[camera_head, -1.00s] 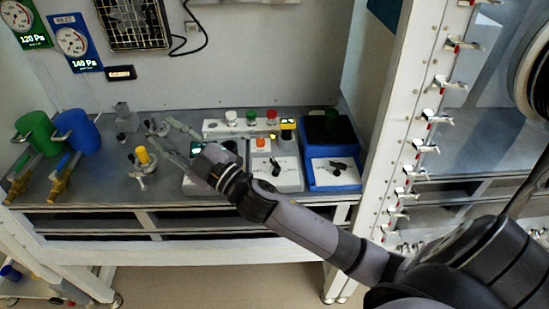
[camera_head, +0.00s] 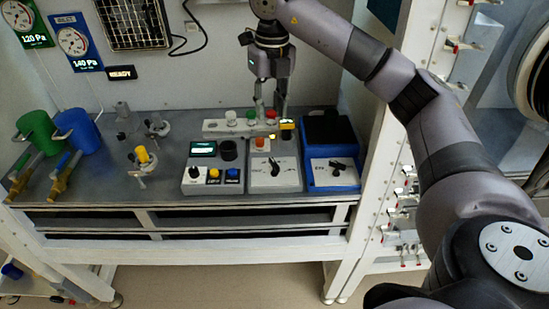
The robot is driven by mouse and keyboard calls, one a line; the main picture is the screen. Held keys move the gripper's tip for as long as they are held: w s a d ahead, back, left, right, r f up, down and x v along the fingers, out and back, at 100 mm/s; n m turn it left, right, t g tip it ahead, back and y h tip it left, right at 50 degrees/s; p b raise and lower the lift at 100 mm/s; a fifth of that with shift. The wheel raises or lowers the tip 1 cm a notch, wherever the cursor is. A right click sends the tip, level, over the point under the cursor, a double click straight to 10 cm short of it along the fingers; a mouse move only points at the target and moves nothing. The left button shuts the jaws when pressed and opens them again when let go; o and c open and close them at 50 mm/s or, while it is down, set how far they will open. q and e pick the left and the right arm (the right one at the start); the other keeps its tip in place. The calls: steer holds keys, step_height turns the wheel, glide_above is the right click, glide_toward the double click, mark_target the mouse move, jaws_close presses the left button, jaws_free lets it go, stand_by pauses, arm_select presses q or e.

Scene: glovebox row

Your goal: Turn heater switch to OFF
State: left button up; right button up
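Two boxes with black rotary knobs on white plates stand on the bench: a grey box (camera_head: 286,184) with its knob (camera_head: 275,167), and a blue box (camera_head: 318,181) with its knob (camera_head: 336,166). The labels are too small to read, so I cannot tell which is the heater switch. My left gripper is not in view.
A panel with a green display (camera_head: 203,148) and several knobs stands left of the grey box. A yellow-topped valve (camera_head: 142,155), a green cylinder (camera_head: 37,131) and a blue cylinder (camera_head: 80,132) are further left. A white post (camera_head: 392,120) bounds the right side.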

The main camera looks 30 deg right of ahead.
steer(key=d, duration=0.1)
steer(key=p, duration=0.3)
glide_toward(274, 162)
step_height(274, 162, down, 9)
steer(key=shift+a+r, duration=0.1)
steer(key=shift+r, duration=0.05)
steer(key=shift+c, duration=0.5)
jaws_close()
